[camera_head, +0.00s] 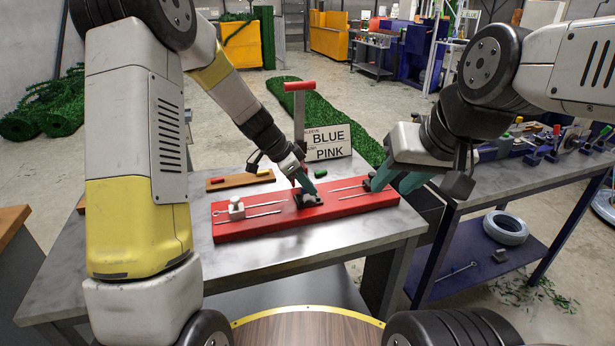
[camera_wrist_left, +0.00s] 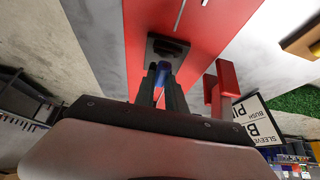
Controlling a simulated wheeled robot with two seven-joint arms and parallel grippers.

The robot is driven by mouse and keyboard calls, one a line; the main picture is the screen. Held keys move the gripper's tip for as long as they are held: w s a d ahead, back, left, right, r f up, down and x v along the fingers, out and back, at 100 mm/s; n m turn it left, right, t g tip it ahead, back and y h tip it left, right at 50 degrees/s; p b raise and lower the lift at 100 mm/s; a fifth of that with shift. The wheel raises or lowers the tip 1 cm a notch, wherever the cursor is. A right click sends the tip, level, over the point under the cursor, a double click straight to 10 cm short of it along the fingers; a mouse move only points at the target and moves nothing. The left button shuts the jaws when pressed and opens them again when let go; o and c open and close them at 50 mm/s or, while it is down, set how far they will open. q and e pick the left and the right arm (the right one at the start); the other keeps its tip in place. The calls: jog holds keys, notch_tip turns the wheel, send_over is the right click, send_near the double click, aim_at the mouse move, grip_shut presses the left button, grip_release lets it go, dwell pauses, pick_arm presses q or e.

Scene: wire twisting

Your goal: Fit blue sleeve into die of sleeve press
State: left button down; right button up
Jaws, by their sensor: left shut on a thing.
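My left gripper (camera_head: 308,190) is shut on the blue sleeve (camera_wrist_left: 162,71), which shows between its fingertips in the left wrist view. The sleeve is just in front of the dark die block (camera_wrist_left: 168,47) on the red base; whether it touches or enters the die I cannot tell. In the head view the dark die block (camera_head: 307,199) sits mid-base, with the sleeve mostly hidden. The press lever with a red handle (camera_head: 299,86) stands upright behind it. My right gripper (camera_head: 373,183) is low at the right end of the red base (camera_head: 260,229); its fingertips are unclear.
A sign reading BLUE and PINK (camera_head: 328,143) stands behind the base. Metal rods (camera_head: 265,205) and a pale clamp block (camera_head: 237,211) lie on the base. A wooden strip with coloured pieces (camera_head: 238,181) is at the back left. The table front (camera_head: 270,262) is clear.

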pick_arm(q)
jog(key=shift+f, duration=0.85)
jog(key=c, duration=1.3)
grip_release()
jog(key=v, duration=0.7)
jog(key=shift+a+r, duration=0.2)
jog(key=shift+r, duration=0.15)
jog(key=s+a+r+n+t+y, duration=0.1)
jog(key=s+a+r+n, duration=0.2)
jog(key=s, duration=0.5)
jog(key=s+a+r+n+t+y, duration=0.1)
jog(key=s+a+r+n, duration=0.2)
jog(key=s+r+n, duration=0.3)
jog(key=s+a+r+n+t+y, duration=0.2)
jog(key=s+a+r+n, duration=0.2)
jog(key=s, duration=0.7)
jog(key=shift+s+r+n, duration=0.15)
jog(key=shift+r+n, duration=0.1)
jog(key=shift+n, duration=0.15)
